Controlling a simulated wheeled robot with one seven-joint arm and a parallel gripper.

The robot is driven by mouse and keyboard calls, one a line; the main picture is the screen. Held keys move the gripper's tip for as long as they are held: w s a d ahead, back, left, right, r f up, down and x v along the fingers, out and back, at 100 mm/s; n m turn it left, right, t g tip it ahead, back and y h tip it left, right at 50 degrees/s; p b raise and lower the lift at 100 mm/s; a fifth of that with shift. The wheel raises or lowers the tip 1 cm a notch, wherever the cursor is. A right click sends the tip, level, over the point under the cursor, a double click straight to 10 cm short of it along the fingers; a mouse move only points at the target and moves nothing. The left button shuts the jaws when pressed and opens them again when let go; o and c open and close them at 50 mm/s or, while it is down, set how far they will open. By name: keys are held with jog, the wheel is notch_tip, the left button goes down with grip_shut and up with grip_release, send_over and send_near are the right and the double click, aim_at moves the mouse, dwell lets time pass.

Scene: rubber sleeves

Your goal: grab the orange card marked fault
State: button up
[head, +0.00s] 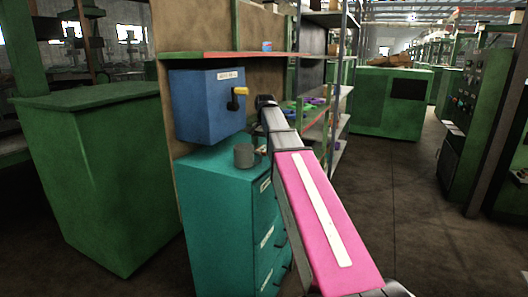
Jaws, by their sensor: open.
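I cannot make out an orange card marked fault anywhere in the head view. My arm reaches forward from the bottom right, and my gripper (266,101) is the small dark end beyond its grey link. It appears just right of the blue wall box (205,110), above the teal cabinet. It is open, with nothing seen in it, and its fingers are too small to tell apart.
A grey mug (244,156) stands on the teal cabinet (215,190) below my arm. A shelf (220,55) with a small blue item (267,46) runs above the box. Storage racks (343,100) stand behind my arm. A green cabinet (110,180) is left; open floor (410,220) is right.

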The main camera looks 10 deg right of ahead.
jog(key=shift+f, duration=0.3)
jog(key=c, duration=1)
